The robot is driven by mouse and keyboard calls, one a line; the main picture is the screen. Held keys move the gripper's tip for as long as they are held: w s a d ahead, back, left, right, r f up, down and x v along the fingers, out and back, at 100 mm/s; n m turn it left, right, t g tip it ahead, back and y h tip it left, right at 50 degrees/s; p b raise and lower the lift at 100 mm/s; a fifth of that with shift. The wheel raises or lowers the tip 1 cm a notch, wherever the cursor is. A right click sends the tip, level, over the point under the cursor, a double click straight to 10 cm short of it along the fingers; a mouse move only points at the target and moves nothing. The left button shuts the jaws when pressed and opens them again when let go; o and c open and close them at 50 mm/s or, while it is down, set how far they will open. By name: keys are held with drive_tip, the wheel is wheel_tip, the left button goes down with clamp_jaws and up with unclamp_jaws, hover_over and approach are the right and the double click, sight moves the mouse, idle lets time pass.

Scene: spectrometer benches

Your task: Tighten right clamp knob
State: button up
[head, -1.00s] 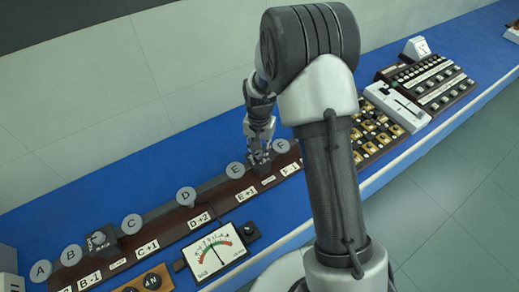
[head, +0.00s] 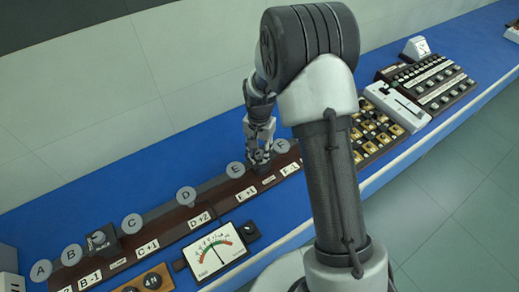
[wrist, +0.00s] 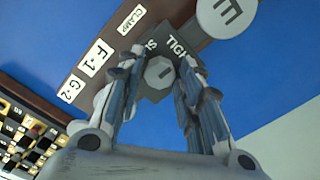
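The right clamp knob (wrist: 159,72) is a small grey round knob on a dark clamp block (wrist: 205,38) whose visible lettering looks like "TIGHT". In the wrist view my gripper (wrist: 163,60) points at it, with one finger on each side of the knob. The fingers are apart, and I cannot tell whether either touches the knob. In the head view my gripper (head: 259,155) is over the right clamp on the dark rail, between discs E and F, and mostly hides it. The left clamp (head: 101,241) sits between discs B and C.
Grey lettered discs, such as D (head: 186,196), line the rail (head: 222,192). A dial meter (head: 216,251) stands in front. A switch panel (head: 372,135) and a white slider box (head: 398,107) are to the right. Blue bench surface (head: 130,165) behind the rail is clear.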

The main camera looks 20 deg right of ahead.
sight(260, 153)
drive_tip(key=shift+o, duration=0.9)
wheel_tip(260, 153, up, 12)
idle(0.3)
